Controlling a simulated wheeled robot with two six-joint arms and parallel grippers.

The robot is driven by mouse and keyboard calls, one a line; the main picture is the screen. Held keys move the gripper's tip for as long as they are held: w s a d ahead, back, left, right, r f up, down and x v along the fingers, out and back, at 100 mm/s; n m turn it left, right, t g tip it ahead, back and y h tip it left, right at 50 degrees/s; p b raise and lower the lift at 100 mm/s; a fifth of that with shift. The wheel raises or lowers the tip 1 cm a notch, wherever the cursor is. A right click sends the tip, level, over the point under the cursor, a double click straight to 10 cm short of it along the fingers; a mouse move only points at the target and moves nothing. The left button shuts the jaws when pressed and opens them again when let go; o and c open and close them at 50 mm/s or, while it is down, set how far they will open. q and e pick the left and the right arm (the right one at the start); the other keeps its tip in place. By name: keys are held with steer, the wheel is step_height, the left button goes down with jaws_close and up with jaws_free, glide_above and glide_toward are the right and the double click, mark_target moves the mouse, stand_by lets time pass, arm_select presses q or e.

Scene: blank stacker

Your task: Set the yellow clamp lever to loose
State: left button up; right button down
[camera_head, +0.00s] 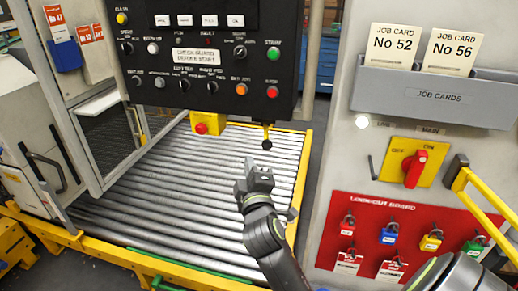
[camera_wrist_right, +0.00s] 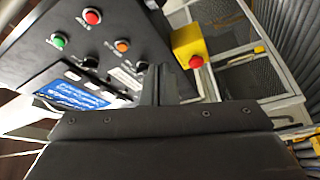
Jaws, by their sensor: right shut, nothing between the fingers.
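A small yellow lever with a black ball knob (camera_head: 267,137) hangs below the lower right edge of the black control panel, above the rollers; I take it for the clamp lever. Its exact setting is too small to read. My right gripper (camera_head: 257,176) is shut and empty, over the rollers, a little below and apart from the knob. In the right wrist view the shut fingers (camera_wrist_right: 160,84) point toward the panel area, and I cannot make out the lever there. My left gripper is not in view.
The control panel (camera_head: 140,100) has several buttons and knobs. At right are a red-handled main switch (camera_head: 415,168), a red lock-out board (camera_head: 340,245) and a yellow bar (camera_head: 490,190).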

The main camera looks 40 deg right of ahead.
mark_target(266, 133)
steer(key=p+x, duration=0.1)
steer(key=x, duration=0.9)
steer(key=s+d, duration=0.1)
steer(key=d+f, duration=0.1)
steer(key=s, duration=0.1)
steer(key=shift+s+d+f+p, duration=0.25)
steer(key=shift+s+d+p, duration=0.05)
steer(key=shift+d, duration=0.1)
steer(key=s+d, duration=0.1)
steer(key=d, duration=0.1)
steer(key=s+d, duration=0.1)
steer(key=shift+s+d+p, duration=0.25)
steer(key=shift+d+p, duration=0.1)
steer(key=shift+r, duration=0.1)
